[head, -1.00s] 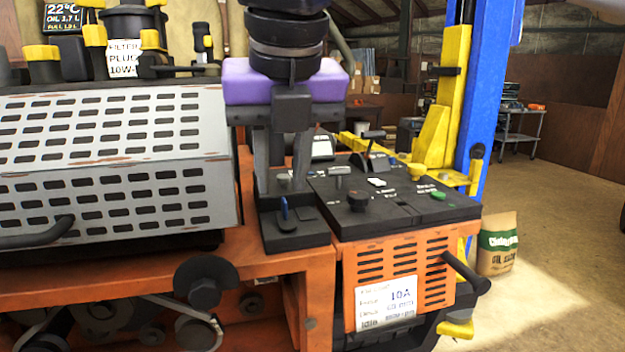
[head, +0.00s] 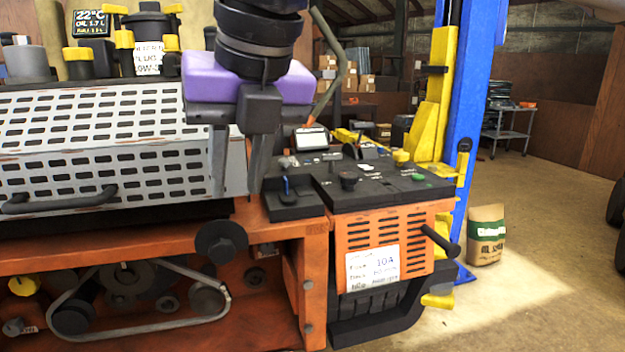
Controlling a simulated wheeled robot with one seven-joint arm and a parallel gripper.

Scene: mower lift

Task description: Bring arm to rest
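My gripper (head: 236,192) hangs from the purple wrist block in the middle of the head view, fingers pointing down. The panel carries a blue-tipped lever (head: 286,188), a dark knob (head: 348,180) and a green button (head: 418,177). I cannot tell how far the fingers are from the cover.
The orange mower body (head: 290,240) fills the lower left, with a belt and pulleys (head: 140,300) in its open side. A black handle (head: 440,240) juts out at right. A blue lift post (head: 470,100) and a paper sack (head: 486,235) stand beyond. The floor at right is clear.

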